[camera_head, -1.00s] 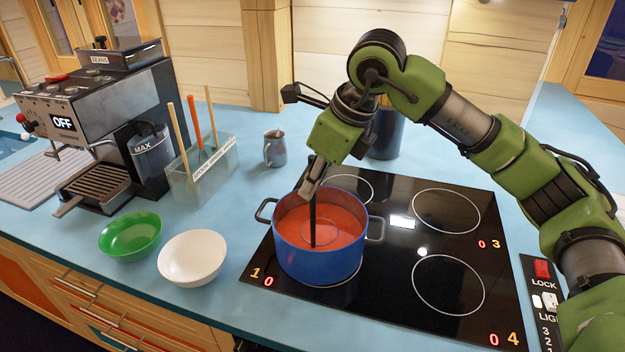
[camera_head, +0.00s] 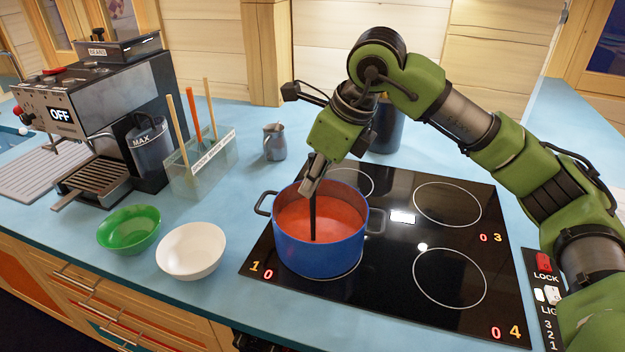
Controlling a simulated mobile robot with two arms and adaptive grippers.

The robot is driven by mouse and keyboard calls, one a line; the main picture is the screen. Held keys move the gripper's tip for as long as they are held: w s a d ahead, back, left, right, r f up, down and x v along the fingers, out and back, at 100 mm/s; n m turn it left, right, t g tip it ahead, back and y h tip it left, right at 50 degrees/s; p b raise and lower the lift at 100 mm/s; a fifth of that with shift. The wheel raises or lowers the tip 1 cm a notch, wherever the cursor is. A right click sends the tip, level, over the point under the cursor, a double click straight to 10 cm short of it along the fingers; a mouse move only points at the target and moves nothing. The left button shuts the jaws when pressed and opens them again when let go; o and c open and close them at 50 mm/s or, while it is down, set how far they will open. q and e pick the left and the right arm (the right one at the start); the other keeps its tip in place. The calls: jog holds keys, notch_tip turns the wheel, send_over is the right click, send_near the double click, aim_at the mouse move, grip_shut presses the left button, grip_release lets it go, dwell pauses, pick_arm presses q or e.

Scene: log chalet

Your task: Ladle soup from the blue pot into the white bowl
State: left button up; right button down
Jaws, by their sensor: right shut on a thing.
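The blue pot (camera_head: 318,255) stands on the front left ring of the hob and holds red soup (camera_head: 338,222). My right gripper (camera_head: 312,184) is above the pot, shut on the upright black handle of the ladle (camera_head: 313,220). The ladle's lower end is hidden in the soup. The white bowl (camera_head: 191,251) stands on the blue counter to the left of the pot and looks empty. My left gripper is not in view.
A green bowl (camera_head: 129,230) stands left of the white bowl. A clear utensil holder (camera_head: 201,165), a metal pitcher (camera_head: 274,142) and a coffee machine (camera_head: 100,115) stand behind. The hob's right side (camera_head: 450,240) is clear.

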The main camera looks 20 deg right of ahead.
jog(key=shift+r, duration=0.2)
jog(key=shift+r+p, duration=3.85)
jog(key=shift+r, duration=2.1)
notch_tip(320, 180, up, 4)
jog(key=p, duration=0.2)
jog(key=shift+p, duration=0.3)
jog(key=shift+w, duration=0.1)
